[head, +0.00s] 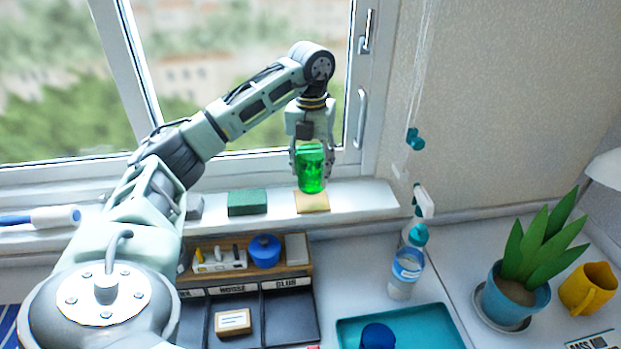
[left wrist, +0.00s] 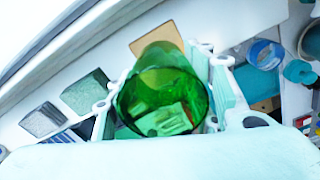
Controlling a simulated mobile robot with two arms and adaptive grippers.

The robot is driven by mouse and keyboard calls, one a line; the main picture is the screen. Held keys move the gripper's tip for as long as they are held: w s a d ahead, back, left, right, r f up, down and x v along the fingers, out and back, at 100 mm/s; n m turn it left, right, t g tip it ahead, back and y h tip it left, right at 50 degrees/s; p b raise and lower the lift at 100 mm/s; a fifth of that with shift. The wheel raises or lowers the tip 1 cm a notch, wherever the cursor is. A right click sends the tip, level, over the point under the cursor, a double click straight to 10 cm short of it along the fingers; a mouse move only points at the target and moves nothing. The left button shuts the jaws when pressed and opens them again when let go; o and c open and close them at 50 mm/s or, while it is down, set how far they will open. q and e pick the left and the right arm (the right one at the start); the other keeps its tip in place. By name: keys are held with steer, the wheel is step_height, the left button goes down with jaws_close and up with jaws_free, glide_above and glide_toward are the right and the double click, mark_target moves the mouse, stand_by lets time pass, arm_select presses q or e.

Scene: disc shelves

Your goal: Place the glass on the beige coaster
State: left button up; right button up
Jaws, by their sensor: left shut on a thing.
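The green glass (head: 311,170) is upright in my left gripper (head: 311,160), whose fingers are shut on its sides. In the left wrist view the glass (left wrist: 165,95) fills the space between the fingers. The beige coaster (head: 313,202) lies on the windowsill under the glass in the head view. In the left wrist view the coaster (left wrist: 157,40) shows partly beyond the glass, which hides the rest. I cannot tell whether the glass touches the coaster. My right gripper is not in view.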

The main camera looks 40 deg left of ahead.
mark_target(310, 180)
arm_select(q)
step_height(310, 180, down, 3)
steer(key=shift+f+p, duration=0.1)
steer(key=shift+p, duration=0.4)
steer(key=shift+f, duration=0.4)
steer(key=o, duration=1.5)
steer(key=shift+f, duration=0.1)
